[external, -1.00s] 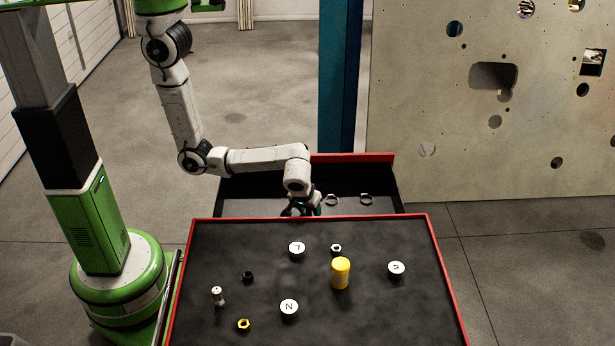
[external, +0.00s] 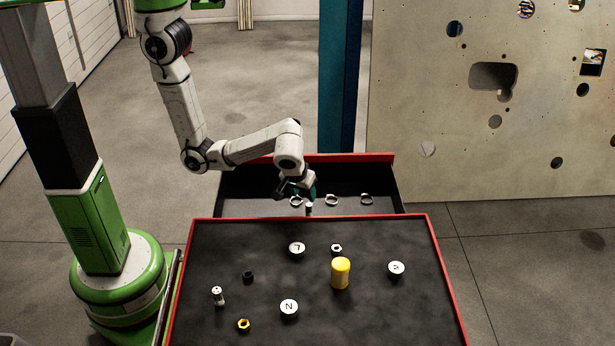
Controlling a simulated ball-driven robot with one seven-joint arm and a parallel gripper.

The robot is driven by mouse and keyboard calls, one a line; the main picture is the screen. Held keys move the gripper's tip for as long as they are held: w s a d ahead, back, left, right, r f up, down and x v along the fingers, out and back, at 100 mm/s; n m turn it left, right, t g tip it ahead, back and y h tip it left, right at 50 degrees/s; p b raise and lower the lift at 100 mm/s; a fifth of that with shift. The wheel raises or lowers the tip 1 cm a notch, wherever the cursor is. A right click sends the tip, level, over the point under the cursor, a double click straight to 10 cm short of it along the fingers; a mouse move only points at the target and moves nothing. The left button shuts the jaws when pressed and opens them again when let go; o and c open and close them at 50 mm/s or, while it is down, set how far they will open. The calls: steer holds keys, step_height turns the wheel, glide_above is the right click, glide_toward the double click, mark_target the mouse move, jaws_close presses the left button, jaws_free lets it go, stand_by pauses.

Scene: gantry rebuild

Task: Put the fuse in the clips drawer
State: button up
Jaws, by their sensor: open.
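The clips drawer (external: 384,186) is open behind the tabletop and holds several metal clips, including a middle one (external: 331,200) and a right one (external: 366,199). A small pale cylinder with a dark end (external: 309,209), which looks like a fuse, is upright at the drawer's near side; its lower end is hidden by the table edge. My gripper (external: 293,194) is open, over the drawer just up and left of this cylinder, apart from it as far as I can tell. A similar white cylinder with dark bands (external: 218,296) stands on the tabletop at left.
The black tabletop (external: 430,310) with a red rim carries a yellow cylinder (external: 341,273), a black nut (external: 248,277), a brass nut (external: 243,324), a silver nut (external: 336,248) and white lettered discs (external: 289,307). A blue post (external: 340,90) stands behind the drawer.

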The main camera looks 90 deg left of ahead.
steer(key=s+a+f+m+h, duration=0.1)
steer(key=s+f+m+h, duration=0.1)
steer(key=s+m, duration=0.4)
steer(key=s+a+f+m+g+h, duration=0.1)
steer(key=s+m+h, duration=0.1)
steer(key=s+m, duration=0.5)
steer(key=s, duration=0.3)
steer(key=shift+a+f, duration=0.25)
steer(key=shift+f, duration=0.15)
